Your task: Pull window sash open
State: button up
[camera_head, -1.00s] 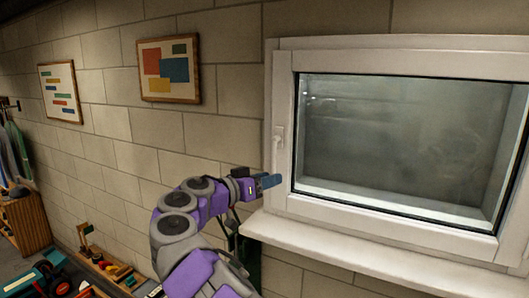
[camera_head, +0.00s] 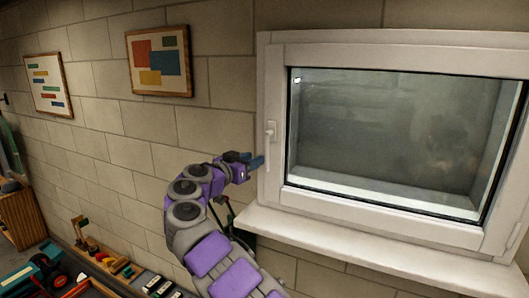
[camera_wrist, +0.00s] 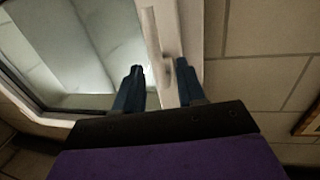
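The white window sash (camera_head: 400,56) sits in its frame on the brick wall, with dark glass inside it; no gap shows around it. Its white handle (camera_head: 268,146) is on the left side of the sash and points down. My gripper (camera_head: 256,161) is beside the lower end of the handle. In the wrist view, my gripper (camera_wrist: 160,72) has its two dark blue fingers apart, with the handle (camera_wrist: 153,38) ahead and roughly between the fingertips. I cannot tell whether a finger touches it. The gripper holds nothing.
A white sill (camera_head: 370,248) juts out below the window. Two framed pictures (camera_head: 160,62) hang on the wall to the left. Toys and small items (camera_head: 110,262) lie low at the lower left, near a wooden cabinet (camera_head: 20,212).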

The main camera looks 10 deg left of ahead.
aim_at(266, 152)
jog(key=p+x, duration=0.1)
jog(key=x, duration=0.5)
jog(key=shift+w+d, duration=0.15)
jog(key=shift+d, duration=0.2)
jog(key=shift+w, duration=0.3)
jog(key=shift+d+r, duration=0.1)
jog(key=shift+d, duration=0.05)
grip_shut()
